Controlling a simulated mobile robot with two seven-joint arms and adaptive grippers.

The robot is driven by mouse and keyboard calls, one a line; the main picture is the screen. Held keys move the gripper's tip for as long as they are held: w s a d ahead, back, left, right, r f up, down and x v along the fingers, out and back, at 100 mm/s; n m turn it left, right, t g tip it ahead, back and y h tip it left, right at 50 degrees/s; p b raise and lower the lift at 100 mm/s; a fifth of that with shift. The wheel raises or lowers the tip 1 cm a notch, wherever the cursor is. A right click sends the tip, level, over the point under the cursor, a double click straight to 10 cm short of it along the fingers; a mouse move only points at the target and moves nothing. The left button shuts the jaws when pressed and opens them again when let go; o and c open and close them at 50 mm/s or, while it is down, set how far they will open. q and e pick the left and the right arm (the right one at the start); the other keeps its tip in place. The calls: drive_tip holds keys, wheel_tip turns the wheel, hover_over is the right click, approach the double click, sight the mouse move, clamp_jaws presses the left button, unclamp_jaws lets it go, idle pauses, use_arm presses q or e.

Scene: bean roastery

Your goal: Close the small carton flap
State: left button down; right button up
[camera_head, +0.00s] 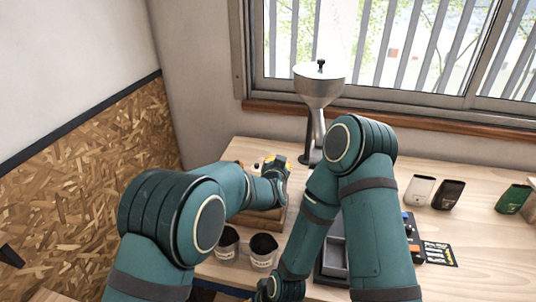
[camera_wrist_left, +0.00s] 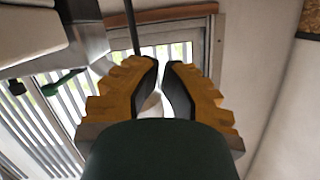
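I cannot clearly make out a carton or its flap in either view. A low brown box-like thing (camera_head: 264,216) shows partly behind my left forearm in the head view, and I cannot tell whether it is the carton. My left gripper (camera_head: 275,162), with yellow fingers, is above and behind it, near the back of the table. In the left wrist view the black finger pads (camera_wrist_left: 164,68) are a narrow gap apart, with a pale shape behind or between them; nothing is clearly held. My right arm reaches down to the bottom edge, where its gripper fingers do not show.
Two dark-filled cups, one (camera_head: 227,241) beside the other (camera_head: 262,251), stand at the front left of the table. A metal funnel (camera_head: 319,88) stands at the back. White, black and green pouches (camera_head: 513,199) are at the right. Bare wood (camera_head: 480,240) lies there too.

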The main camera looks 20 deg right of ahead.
use_arm(q)
drive_tip(key=shift+m+t, duration=0.3)
drive_tip(key=shift+m, duration=0.6)
drive_tip(key=f, duration=0.1)
drive_tip(key=d+f+b, duration=0.1)
drive_tip(key=s+f, duration=0.1)
drive_tip(key=shift+d+f, duration=0.3)
drive_tip(key=shift+s+d+f+b, duration=0.15)
drive_tip(key=shift+f+b, duration=0.25)
drive_tip(key=shift+f, duration=0.15)
drive_tip(key=shift+s+d+f+b, duration=0.1)
drive_tip(key=shift+d+f+b, duration=0.05)
drive_tip(key=shift+f+b, duration=0.35)
use_arm(e)
drive_tip(key=shift+s+d+f, duration=0.1)
drive_tip(key=shift+f, duration=1.5)
